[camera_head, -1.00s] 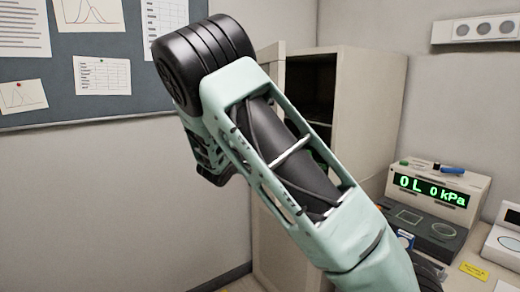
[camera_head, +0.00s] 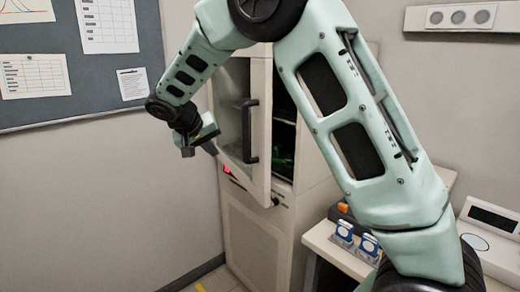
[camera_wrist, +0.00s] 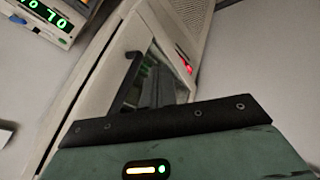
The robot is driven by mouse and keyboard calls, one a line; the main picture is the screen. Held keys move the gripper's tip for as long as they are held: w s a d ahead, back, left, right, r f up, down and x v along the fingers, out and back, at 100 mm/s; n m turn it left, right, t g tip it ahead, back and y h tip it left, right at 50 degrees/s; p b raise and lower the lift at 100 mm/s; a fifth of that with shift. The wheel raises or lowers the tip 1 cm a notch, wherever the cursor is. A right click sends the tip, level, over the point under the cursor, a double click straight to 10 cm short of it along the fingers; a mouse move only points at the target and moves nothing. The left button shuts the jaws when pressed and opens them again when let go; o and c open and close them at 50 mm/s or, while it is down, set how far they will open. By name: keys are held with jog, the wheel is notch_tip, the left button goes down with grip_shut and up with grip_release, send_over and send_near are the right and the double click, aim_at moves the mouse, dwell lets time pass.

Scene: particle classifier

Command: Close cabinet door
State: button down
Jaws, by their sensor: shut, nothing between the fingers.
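The cabinet (camera_head: 252,238) is a tall pale unit against the back wall. Its upper door (camera_head: 262,182) stands partly open, swung out from its left side, with a glass window and a black vertical handle (camera_head: 250,130). A dark gap to the inside shows to the right of the door. My gripper (camera_head: 187,151) is shut and empty, to the left of the door in the picture; contact with it cannot be told. In the wrist view, the door (camera_wrist: 98,95) and handle (camera_wrist: 130,68) show beyond my gripper's dark edge.
A desk (camera_head: 342,256) at the right holds small blue-and-white items (camera_head: 343,232) and a white device (camera_head: 488,222). A pinboard (camera_head: 70,60) hangs on the left wall. A green-lit display (camera_wrist: 42,14) shows in the wrist view.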

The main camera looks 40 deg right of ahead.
jog(key=w+d+f+p, duration=0.1)
jog(key=d+f+p, duration=0.5)
jog(key=d+f, duration=0.2)
jog(key=shift+d, duration=0.6)
